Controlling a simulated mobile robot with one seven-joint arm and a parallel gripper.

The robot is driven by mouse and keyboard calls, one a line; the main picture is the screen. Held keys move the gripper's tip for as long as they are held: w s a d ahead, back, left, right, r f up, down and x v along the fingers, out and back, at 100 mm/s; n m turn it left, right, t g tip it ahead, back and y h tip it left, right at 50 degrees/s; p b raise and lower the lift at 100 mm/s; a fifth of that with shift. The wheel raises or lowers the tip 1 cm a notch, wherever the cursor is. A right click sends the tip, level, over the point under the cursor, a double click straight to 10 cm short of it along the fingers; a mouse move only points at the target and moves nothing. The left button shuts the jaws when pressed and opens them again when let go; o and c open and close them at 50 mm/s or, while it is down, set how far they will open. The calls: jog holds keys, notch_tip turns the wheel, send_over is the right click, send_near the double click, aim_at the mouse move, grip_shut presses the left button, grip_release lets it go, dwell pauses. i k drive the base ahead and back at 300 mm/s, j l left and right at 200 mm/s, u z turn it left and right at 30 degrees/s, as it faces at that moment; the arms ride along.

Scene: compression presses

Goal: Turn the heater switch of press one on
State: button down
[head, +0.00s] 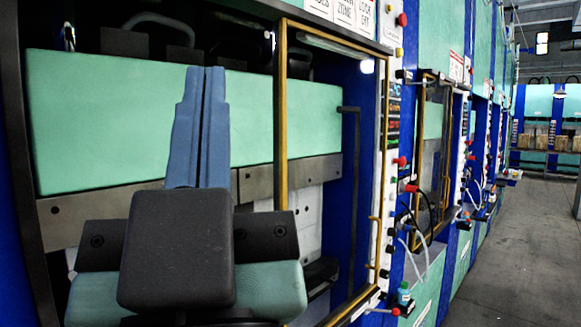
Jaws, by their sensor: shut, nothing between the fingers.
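My gripper (204,75) is in front of the nearest press (90,115), with its two blue fingers pointing up, side by side and closed, holding nothing. The dark block behind the fingers covers part of the press's lower middle. A narrow white control strip (379,210) with several small buttons, knobs and dark displays runs down the right side of this press. My gripper is well to the left of the strip and apart from it. I cannot tell which control is the heater switch, its position, or which press is number one.
A yellow-edged door frame (281,120) stands between my gripper and the strip. Red knobs (401,162) and hoses stick out on the right. More presses recede along a clear grey floor (520,240). Boxes (540,135) sit far back.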

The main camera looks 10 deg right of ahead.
aim_at(391, 249)
jog(key=i+l, duration=0.25)
jog(key=l, duration=0.25)
jog(key=i+l, duration=0.25)
jog(key=l, duration=0.25)
jog(key=i+l, duration=0.25)
jog(key=l, duration=0.2)
jog(key=i+l, duration=0.25)
jog(key=l, duration=0.25)
jog(key=i+l, duration=0.25)
jog(key=l, duration=0.25)
jog(key=i+l, duration=0.25)
jog(key=l, duration=0.25)
jog(key=i+l, duration=0.2)
jog(key=l, duration=0.3)
jog(key=i+l, duration=0.25)
jog(key=l, duration=0.2)
jog(key=i+u, duration=0.05)
